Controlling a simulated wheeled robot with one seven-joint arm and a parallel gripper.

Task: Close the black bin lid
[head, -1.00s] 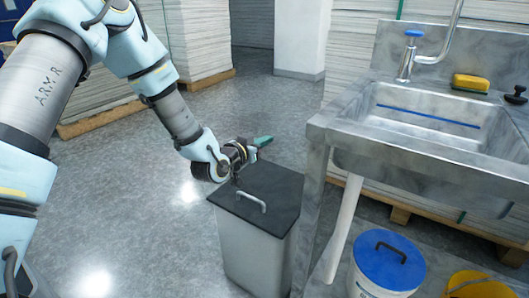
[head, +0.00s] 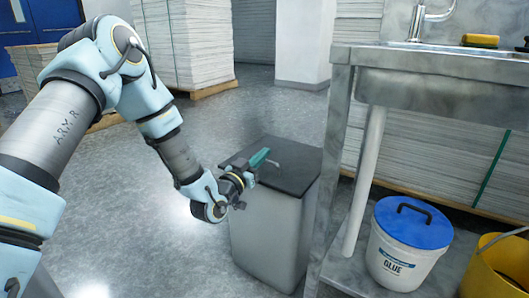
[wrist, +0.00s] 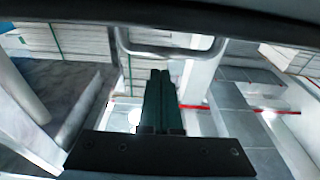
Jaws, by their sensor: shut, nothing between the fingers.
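The bin (head: 268,235) is a grey-white box beside the sink stand. Its black lid (head: 298,178) lies flat across the bin's top in the head view, with no visible gap. A grey bar handle (head: 284,166) sits on the lid. My gripper (head: 261,157), with green fingers, is at the lid's left side and overlaps the lid in the picture; I cannot tell whether it touches. In the wrist view, the shut, empty fingers (wrist: 160,73) point towards the handle (wrist: 170,50), below a dark band that looks like the lid (wrist: 200,15).
The metal sink stand (head: 345,130) is close on the bin's right. A glue bucket (head: 400,262) with a blue lid and a yellow bucket (head: 503,268) stand beneath it. Paper stacks (head: 190,50) stand behind. The floor left of the bin is open.

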